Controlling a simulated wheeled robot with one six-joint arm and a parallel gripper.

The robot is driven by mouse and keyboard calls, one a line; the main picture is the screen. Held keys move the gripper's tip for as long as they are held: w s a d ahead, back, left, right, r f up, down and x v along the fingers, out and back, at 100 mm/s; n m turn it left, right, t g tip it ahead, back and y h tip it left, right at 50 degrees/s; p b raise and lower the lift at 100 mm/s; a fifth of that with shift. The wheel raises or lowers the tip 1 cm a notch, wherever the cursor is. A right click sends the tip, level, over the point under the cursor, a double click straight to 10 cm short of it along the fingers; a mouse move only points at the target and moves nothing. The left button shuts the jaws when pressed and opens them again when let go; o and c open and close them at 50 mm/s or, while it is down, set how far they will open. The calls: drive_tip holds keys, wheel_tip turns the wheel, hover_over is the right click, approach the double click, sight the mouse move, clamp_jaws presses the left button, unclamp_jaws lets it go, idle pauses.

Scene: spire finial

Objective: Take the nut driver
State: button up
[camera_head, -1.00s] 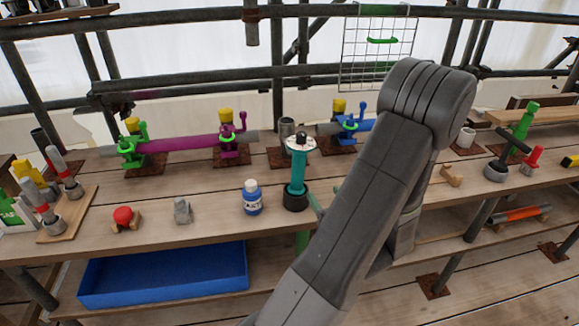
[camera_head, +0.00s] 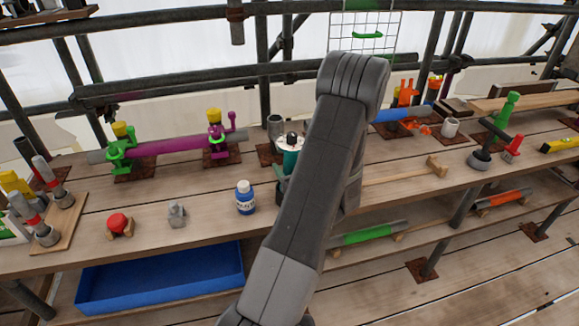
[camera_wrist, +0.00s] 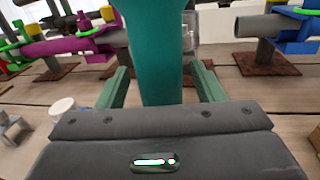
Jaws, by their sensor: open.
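A teal upright tool that looks like the nut driver (camera_head: 288,160) stands on the bench, with a white disc and black knob on top. In the head view my arm hides its right side and lower part. In the wrist view the teal shaft (camera_wrist: 160,50) fills the upper middle, running up out of frame. My gripper (camera_wrist: 160,70) is open, with one green finger on each side of the shaft. Space shows between the shaft and both fingers. I cannot tell how deep the shaft sits between them.
A blue bottle with a white cap (camera_head: 246,198) stands just left of the tool. A purple pipe (camera_head: 170,146) in clamps runs behind. A grey block (camera_head: 176,214) and a red-topped piece (camera_head: 118,223) are further left. A T-handled black tool (camera_head: 490,146) stands right. A blue tray (camera_head: 160,278) lies below.

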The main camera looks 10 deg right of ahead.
clamp_jaws()
drive_tip(key=shift+r, duration=0.15)
idle(0.4)
